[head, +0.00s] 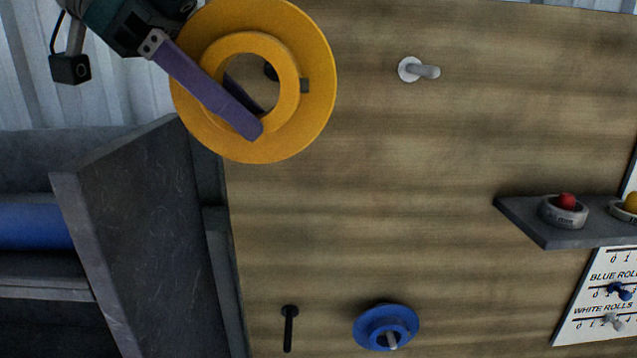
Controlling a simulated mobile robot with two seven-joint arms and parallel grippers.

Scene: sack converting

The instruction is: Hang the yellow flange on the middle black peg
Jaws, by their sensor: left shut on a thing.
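My left gripper (255,121) comes in from the top left and is shut on the yellow flange (310,50). One purple finger lies across the front of the hub and the other shows inside its hole. The flange is held upright, its face towards me, in front of the wooden board's upper left. A small dark tip (270,72) shows through the hole; it looks like a black peg, but I cannot tell whether the flange is around it or only in front. Another black peg (289,328) at the bottom is bare. My right gripper is out of view.
A bare white peg (425,71) sticks out at the upper right. A blue flange (371,324) hangs on a pale peg below. A grey shelf (535,227) with a red button juts out at right. A dark grey panel (130,230) stands at left. The board's middle is clear.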

